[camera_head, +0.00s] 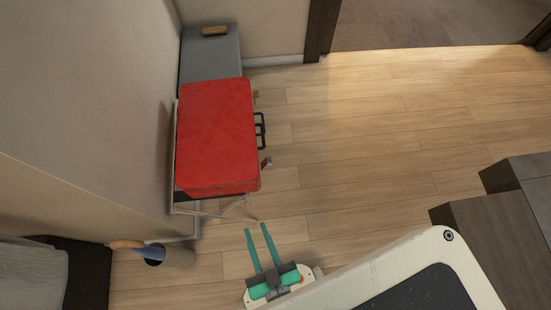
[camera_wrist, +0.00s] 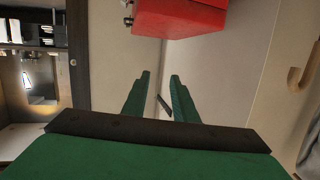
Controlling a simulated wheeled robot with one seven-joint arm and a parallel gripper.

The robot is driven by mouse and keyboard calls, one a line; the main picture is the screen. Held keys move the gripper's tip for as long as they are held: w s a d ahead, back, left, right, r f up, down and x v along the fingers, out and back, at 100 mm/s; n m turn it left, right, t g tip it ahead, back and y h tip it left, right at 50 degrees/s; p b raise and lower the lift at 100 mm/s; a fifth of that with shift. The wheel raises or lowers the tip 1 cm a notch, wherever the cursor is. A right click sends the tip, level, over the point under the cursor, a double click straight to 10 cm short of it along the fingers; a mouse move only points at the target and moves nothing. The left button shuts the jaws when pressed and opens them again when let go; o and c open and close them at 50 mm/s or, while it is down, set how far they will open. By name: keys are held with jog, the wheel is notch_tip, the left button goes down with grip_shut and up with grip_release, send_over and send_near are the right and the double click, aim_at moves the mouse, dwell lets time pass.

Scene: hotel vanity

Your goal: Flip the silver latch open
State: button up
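A red suitcase (camera_head: 215,135) lies flat on a rack against the left wall. A silver latch (camera_head: 265,162) sticks out from its right side, near the front corner. A second, brassy latch (camera_head: 256,94) is farther back, beyond the black handle (camera_head: 260,130). My gripper (camera_head: 256,227) is in front of the suitcase, apart from it, with its two green fingers spread and nothing between them. In the wrist view the suitcase (camera_wrist: 180,18) shows at the top, beyond the fingertips (camera_wrist: 160,76). A small metal fitting (camera_wrist: 128,20) shows on its left side; whether it is the silver latch I cannot tell.
The rack's thin metal legs (camera_head: 225,209) stand under the suitcase. A grey bench (camera_head: 211,55) with a small brown item (camera_head: 214,30) is behind it. A bin (camera_head: 178,257) stands front left. Dark furniture (camera_head: 490,232) is at the right. The wooden floor (camera_head: 360,140) between is clear.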

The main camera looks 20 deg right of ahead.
jog(key=w+d+f+m+t+h, duration=0.1)
jog(key=w+d+f+m+h, duration=0.3)
jog(key=w+f, duration=0.6)
jog(key=m, duration=0.3)
send_near(269, 160)
jog(key=shift+t, duration=0.4)
jog(key=x, duration=0.6)
jog(key=f+x, duration=0.1)
jog(key=x, duration=0.3)
grip_shut()
